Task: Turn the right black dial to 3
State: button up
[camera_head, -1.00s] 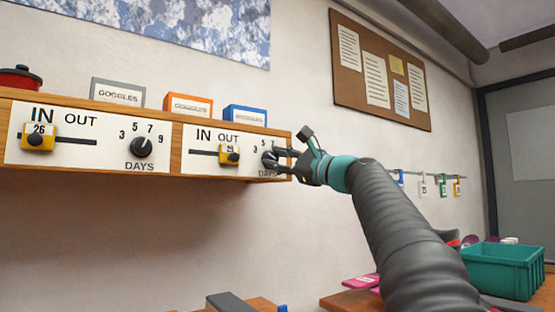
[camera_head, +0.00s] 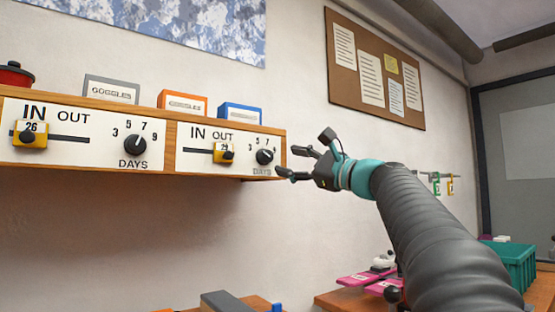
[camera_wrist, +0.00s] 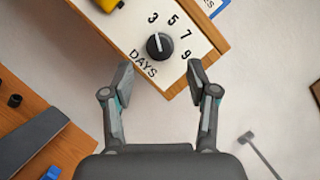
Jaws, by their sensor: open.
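The right black dial (camera_head: 264,157) sits on the right white panel above the word DAYS, partly lettered 3, 5, 7, 9. It also shows in the wrist view (camera_wrist: 160,45), where its white mark points up and slightly left, toward the 3. My gripper (camera_head: 291,162) is open and empty, to the right of the dial and apart from it. In the wrist view my two fingers (camera_wrist: 160,75) are spread wide, with the dial beyond their tips and nothing between them.
A left dial (camera_head: 135,144) is on the left panel. A yellow slider (camera_head: 224,154) is left of the right dial; another yellow slider (camera_head: 30,135) is at far left. Boxes, including a blue one (camera_head: 240,114), stand on the wooden shelf (camera_head: 174,148). The wall below is clear.

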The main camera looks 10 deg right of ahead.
jog(key=v, duration=0.6)
dwell(0.5)
